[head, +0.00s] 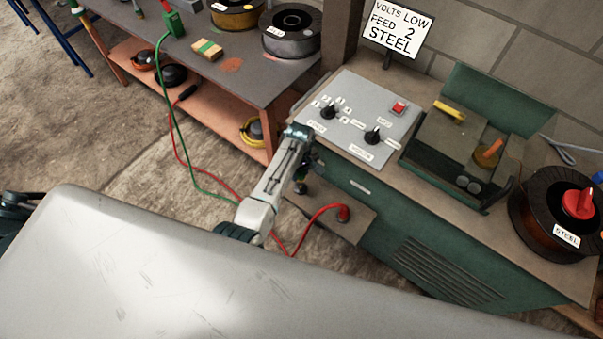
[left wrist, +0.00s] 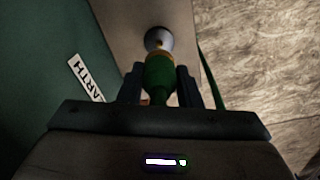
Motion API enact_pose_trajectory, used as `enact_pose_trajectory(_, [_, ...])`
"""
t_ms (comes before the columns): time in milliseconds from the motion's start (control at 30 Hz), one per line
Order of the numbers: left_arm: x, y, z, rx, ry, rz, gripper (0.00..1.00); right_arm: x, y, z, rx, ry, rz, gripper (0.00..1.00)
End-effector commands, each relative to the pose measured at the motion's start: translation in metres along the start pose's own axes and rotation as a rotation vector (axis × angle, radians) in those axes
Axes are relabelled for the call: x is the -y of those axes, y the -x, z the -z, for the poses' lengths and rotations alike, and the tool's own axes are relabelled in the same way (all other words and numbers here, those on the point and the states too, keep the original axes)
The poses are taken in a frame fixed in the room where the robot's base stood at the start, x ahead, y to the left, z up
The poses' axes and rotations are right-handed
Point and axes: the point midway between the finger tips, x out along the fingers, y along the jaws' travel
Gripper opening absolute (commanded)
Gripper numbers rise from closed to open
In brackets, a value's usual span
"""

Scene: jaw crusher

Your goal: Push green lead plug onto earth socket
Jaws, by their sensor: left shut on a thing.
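My left gripper (left wrist: 160,88) is shut on the green lead plug (left wrist: 160,75), with one dark finger on each side of it. The plug's brass-coloured front end points at the round pale earth socket (left wrist: 158,38) in the left wrist view. The plug's front overlaps the socket there, and I cannot tell whether it is touching or partly on. A partly cut-off label reading "ARTH" (left wrist: 86,77) is beside it. My right gripper is not in view.
A red plug (head: 343,213) sits on the machine's low front plate (head: 355,227), right of my gripper. The green lead (head: 178,120) and red lead (head: 178,150) hang from the left bench (head: 240,83). The machine's control panel (head: 352,100) is above my gripper.

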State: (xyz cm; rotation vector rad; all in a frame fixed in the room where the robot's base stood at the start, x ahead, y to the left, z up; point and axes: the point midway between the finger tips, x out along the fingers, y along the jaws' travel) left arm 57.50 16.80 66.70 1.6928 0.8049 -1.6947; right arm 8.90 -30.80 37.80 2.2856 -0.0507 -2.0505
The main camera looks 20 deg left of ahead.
Motion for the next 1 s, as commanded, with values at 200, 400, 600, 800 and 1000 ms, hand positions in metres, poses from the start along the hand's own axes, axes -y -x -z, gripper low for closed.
enact_pose_trajectory(200, [-0.001, -0.002, 0.002, 0.001, 0.018, -0.001, 0.11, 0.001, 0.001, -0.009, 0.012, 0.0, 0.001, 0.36])
enact_pose_trajectory(400, [-0.001, -0.002, 0.002, 0.001, 0.017, -0.001, 0.11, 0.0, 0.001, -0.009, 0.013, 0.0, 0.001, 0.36])
enact_pose_trajectory(600, [-0.001, -0.006, 0.002, 0.001, 0.016, 0.0, 0.11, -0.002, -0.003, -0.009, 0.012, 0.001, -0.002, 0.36])
enact_pose_trajectory(800, [-0.001, -0.019, 0.002, 0.001, 0.016, 0.0, 0.11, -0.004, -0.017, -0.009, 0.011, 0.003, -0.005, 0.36])
enact_pose_trajectory(1000, [-0.001, -0.038, 0.002, 0.001, 0.016, 0.0, 0.11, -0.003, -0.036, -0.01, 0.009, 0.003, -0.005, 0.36])
